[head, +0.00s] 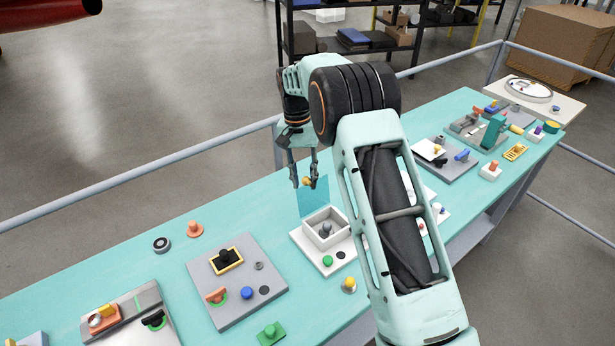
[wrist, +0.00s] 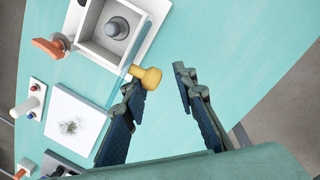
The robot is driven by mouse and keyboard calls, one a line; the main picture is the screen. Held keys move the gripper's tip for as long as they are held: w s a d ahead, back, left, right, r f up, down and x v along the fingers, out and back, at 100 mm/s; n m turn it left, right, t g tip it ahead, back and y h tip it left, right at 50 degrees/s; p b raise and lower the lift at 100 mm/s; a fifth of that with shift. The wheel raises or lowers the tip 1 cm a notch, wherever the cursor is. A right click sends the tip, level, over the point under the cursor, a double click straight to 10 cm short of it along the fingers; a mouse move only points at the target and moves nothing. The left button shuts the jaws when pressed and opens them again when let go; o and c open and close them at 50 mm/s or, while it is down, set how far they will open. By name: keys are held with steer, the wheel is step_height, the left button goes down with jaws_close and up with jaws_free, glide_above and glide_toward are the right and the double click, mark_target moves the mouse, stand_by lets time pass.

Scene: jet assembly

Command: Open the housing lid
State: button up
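The white housing (head: 326,230) stands on a white base plate in the head view, its top uncovered and a grey knobbed part (head: 326,229) inside. A translucent teal lid (head: 313,202) stands roughly upright at its far side, with a yellow knob (head: 308,182) near its upper edge. In the wrist view the open housing (wrist: 84,42) is at upper left and the yellow knob (wrist: 148,77) is beside the left fingertip. My gripper (head: 306,184) is open at the knob; the wrist view shows its fingertips apart (wrist: 160,78). Whether a finger touches the knob is unclear.
A grey board (head: 213,306) with several coloured parts lies left of the housing. Other boards (head: 455,176) stand farther right. My arm hides part of the bench right of the housing. The bench (head: 150,275) has free room near the rail (head: 140,202).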

steer(key=shift+o, duration=0.8)
steer(key=shift+a+f, duration=0.15)
steer(key=shift+a, duration=0.4)
steer(key=shift+d, duration=0.1)
steer(key=shift+w+r, duration=0.15)
steer(key=shift+r, duration=0.1)
step_height(320, 180, up, 12)
steer(key=w, duration=0.1)
steer(key=shift+a+f, duration=0.2)
steer(key=shift+a, duration=0.1)
steer(key=shift+w, duration=0.1)
